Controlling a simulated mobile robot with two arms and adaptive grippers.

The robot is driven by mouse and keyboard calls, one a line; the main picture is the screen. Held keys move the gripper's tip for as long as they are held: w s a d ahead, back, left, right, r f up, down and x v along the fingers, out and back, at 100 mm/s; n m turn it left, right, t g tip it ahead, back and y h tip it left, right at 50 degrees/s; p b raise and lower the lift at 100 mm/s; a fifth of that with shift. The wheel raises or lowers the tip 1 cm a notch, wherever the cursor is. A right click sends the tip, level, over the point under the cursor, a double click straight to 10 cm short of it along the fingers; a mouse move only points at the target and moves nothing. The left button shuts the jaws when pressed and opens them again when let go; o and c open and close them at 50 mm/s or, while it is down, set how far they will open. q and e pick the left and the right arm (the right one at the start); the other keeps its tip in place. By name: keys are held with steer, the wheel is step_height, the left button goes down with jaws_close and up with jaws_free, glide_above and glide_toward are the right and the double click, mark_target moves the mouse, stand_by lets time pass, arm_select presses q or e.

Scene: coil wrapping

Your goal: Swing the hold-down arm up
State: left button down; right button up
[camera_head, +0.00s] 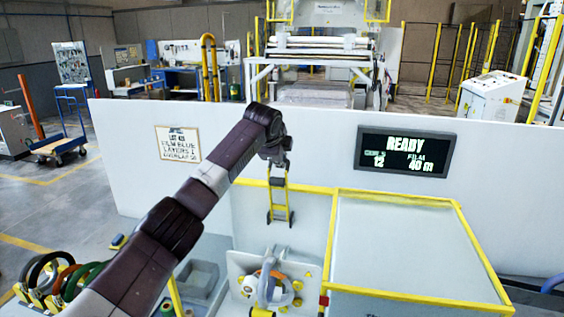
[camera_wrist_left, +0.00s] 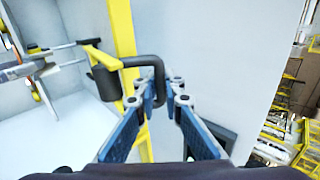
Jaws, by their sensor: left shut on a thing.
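The yellow hold-down arm (camera_head: 270,205) stands roughly upright above the wrapping unit, in front of the pale back panel. My left gripper (camera_head: 280,163) is at its top end. In the left wrist view the fingers of my left gripper (camera_wrist_left: 165,100) are shut on the black bent handle (camera_wrist_left: 157,68) of the arm, beside its yellow bar (camera_wrist_left: 123,35). The wrapping unit (camera_head: 242,267) below holds a round part with orange and grey pieces; its details are too small to tell. My right gripper is not in view.
A long white partition (camera_head: 330,137) runs behind, with a READY display (camera_head: 405,152) and a paper sign (camera_head: 178,143). A yellow-edged box (camera_head: 410,250) stands at the right. Several coloured coils (camera_head: 50,275) sit on a rack at the lower left.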

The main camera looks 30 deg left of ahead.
arm_select(q)
steer(key=shift+r, duration=0.2)
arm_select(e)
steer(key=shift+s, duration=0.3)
arm_select(q)
steer(key=c, duration=2.1)
jaws_free()
steer(key=shift+s, duration=0.15)
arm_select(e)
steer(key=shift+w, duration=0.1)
arm_select(q)
steer(key=shift+s+r, duration=0.2)
steer(key=shift+r, duration=0.05)
steer(key=v, duration=1.1)
steer(key=shift+s+d+r, duration=0.1)
steer(key=shift+s, duration=0.05)
